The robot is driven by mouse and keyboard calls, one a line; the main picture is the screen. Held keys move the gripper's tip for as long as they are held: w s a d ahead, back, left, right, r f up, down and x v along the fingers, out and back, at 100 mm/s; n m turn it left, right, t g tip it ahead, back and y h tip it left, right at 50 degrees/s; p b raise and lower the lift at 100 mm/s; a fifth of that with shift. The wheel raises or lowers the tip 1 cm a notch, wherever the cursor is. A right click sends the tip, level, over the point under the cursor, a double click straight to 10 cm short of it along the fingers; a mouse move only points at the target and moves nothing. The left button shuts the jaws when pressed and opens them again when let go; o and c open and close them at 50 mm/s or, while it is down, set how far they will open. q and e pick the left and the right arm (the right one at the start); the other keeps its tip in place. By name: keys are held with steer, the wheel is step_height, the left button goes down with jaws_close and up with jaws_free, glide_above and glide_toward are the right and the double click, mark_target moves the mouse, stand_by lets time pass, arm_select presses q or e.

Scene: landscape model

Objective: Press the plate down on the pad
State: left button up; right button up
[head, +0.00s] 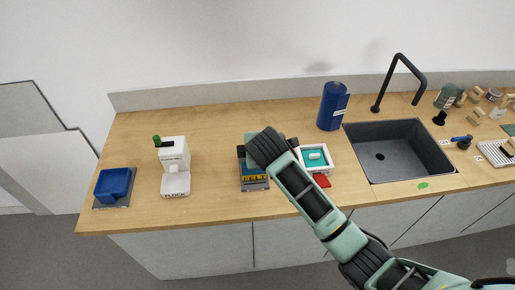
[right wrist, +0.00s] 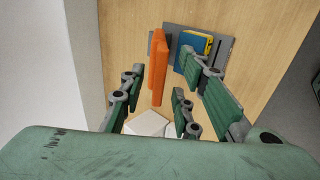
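I cannot tell for certain which things are the plate and the pad. In the head view, a white square tray (head: 325,164) with a teal inside (head: 311,153) holds a small white block (head: 315,156); a flat red piece (head: 321,181) lies at its front. My right gripper (head: 250,150) is left of the tray, above a grey base (head: 255,185) with blue and yellow parts. In the right wrist view, my right gripper (right wrist: 154,90) is open. An upright orange slab (right wrist: 158,66) shows between its fingers, apparently untouched. My left gripper is out of view.
A white device (head: 174,170) and a blue box on a grey base (head: 115,185) stand to the left. A blue cylinder (head: 332,106) stands behind the tray, with a sink (head: 400,160) at the right. The wood between the white device and grey base is clear.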

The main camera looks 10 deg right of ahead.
jaws_close()
stand_by(0.3)
steer(key=shift+f, duration=0.1)
